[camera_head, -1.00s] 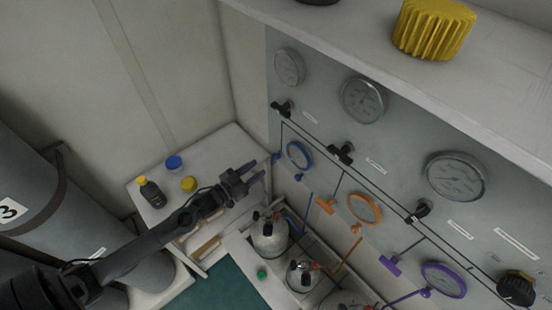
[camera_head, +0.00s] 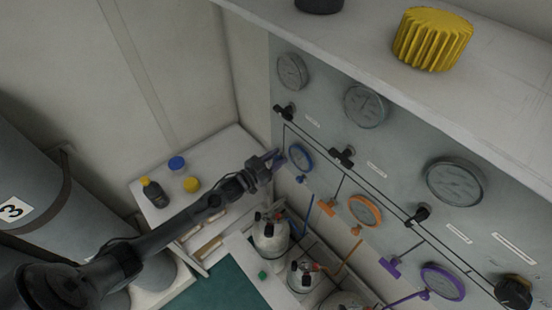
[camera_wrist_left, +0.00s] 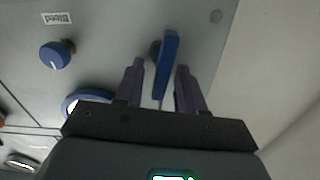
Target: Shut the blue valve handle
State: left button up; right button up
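The blue valve handle (camera_wrist_left: 170,58) shows in the left wrist view as a flat blue lever on the grey panel. My left gripper (camera_wrist_left: 160,72) is open, with one purple finger on each side of the handle's near end. The right finger looks closer to the handle than the left one; I cannot tell whether either touches it. In the head view my left gripper (camera_head: 275,159) is at the panel's left edge, beside the blue-rimmed gauge (camera_head: 301,157), and largely hides the handle. My right gripper is not in view.
The panel (camera_head: 318,98) also carries an orange handle (camera_head: 325,209), a purple handle (camera_head: 390,266), several gauges and black knobs. A blue knob (camera_wrist_left: 57,54) sits left of the handle. Below are cylinders (camera_head: 271,238) and a side counter with a dark bottle (camera_head: 153,193).

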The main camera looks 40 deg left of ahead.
pick_arm(q)
jog(key=shift+c, duration=0.3)
grip_shut()
jog(key=shift+m, duration=0.3)
jog(key=m, duration=0.2)
jog(key=shift+d+f+m+b, duration=0.1)
jog(key=shift+d+m+b, duration=0.15)
jog(key=shift+m+b, duration=0.05)
jog(key=shift+s+d+f+m+b, duration=0.2)
jog(key=shift+m+b, duration=0.25)
jog(key=shift+m, duration=1.7)
jog(key=shift+w+d+f+m+b, duration=0.1)
jog(key=shift+f+m+b, duration=0.3)
jog(key=shift+m, duration=1.7)
jog(key=shift+s+d+f+m+b, duration=0.15)
jog(key=shift+m+b, duration=0.4)
jog(key=shift+m, duration=1.6)
jog(key=shift+w, duration=0.1)
